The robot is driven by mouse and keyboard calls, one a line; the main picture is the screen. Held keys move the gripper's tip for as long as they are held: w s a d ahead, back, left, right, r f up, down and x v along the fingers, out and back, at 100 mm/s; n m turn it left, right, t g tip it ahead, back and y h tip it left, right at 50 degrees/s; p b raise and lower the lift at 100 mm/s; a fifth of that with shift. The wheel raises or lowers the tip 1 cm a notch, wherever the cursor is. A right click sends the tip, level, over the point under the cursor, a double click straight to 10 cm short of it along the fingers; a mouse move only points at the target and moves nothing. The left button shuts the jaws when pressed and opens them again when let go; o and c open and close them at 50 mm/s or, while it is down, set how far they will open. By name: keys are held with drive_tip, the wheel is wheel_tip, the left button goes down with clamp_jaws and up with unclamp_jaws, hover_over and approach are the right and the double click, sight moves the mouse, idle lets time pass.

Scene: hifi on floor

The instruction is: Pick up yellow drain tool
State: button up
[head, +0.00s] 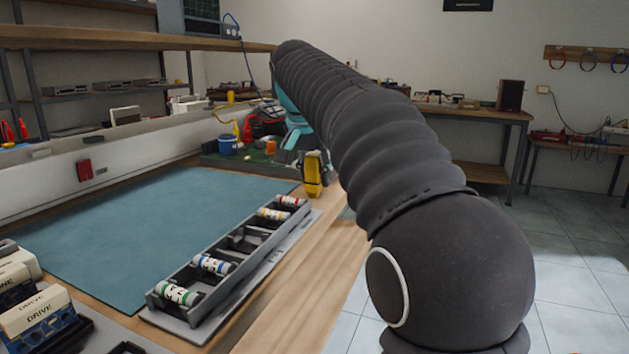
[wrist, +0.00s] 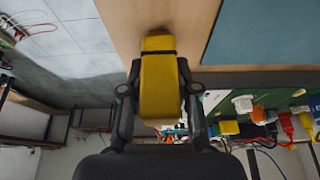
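The yellow drain tool (head: 313,177) is a narrow yellow block with black parts, upright near the right edge of the wooden workbench in the head view. In the wrist view the tool (wrist: 160,85) lies between the two dark fingers of my gripper (wrist: 159,75), with a black band across its far part. The fingers sit close against both its sides, with no clear gap. In the head view my gripper (head: 313,160) is at the tool, partly hidden by my arm. I cannot tell whether the tool's lower end touches the bench.
A grey battery tray (head: 240,240) lies on the bench in front of the tool, beside a blue mat (head: 150,225). A green board (head: 250,160) with a blue cup (head: 227,145) and colored parts is behind. Tiled floor is open on the right.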

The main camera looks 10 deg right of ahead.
clamp_jaws()
drive_tip(key=shift+r, duration=0.1)
